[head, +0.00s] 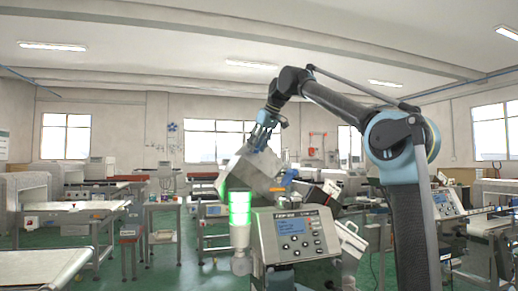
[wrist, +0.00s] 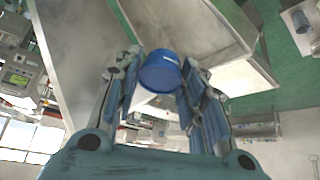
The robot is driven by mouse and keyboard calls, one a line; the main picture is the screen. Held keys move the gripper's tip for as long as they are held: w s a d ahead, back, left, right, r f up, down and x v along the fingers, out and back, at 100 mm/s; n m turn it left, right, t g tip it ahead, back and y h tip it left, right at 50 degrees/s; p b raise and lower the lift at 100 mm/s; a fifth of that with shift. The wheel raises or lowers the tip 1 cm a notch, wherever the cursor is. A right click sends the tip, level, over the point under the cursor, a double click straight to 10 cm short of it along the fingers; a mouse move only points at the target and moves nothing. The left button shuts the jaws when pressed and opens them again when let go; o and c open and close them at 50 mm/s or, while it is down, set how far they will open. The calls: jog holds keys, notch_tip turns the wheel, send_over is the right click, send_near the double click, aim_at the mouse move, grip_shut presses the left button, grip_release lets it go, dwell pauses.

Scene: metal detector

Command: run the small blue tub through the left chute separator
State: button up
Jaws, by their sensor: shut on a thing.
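The small blue tub (wrist: 160,72) sits between the two fingers of my gripper (wrist: 158,88) in the wrist view, and the fingers are shut on it. In the head view my gripper (head: 262,138) hangs above a grey metal hopper (head: 250,172), pointing down; the tub cannot be made out there. The hopper is tilted and belongs to a separator with a control box (head: 296,234) and a lit green lamp (head: 240,208). In the wrist view, grey metal surfaces (wrist: 190,22) lie beyond the tub. I cannot tell whether the tub touches the hopper or is above its opening.
The control box and lamp stand in front of the hopper. Another tilted machine (head: 318,195) is just right of it. A table (head: 75,211) and a conveyor end (head: 40,268) are at the left. Green floor shows between the machines.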

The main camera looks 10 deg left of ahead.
jog(key=shift+w+d+f, duration=0.15)
jog(key=shift+w+f, duration=0.15)
jog(key=shift+f, duration=0.15)
jog(key=shift+s+f, duration=0.15)
jog(key=shift+f, duration=1.4)
jog(key=o, duration=1)
jog(key=v, duration=1.1)
jog(key=shift+d+r, duration=0.15)
jog(key=shift+r, duration=0.2)
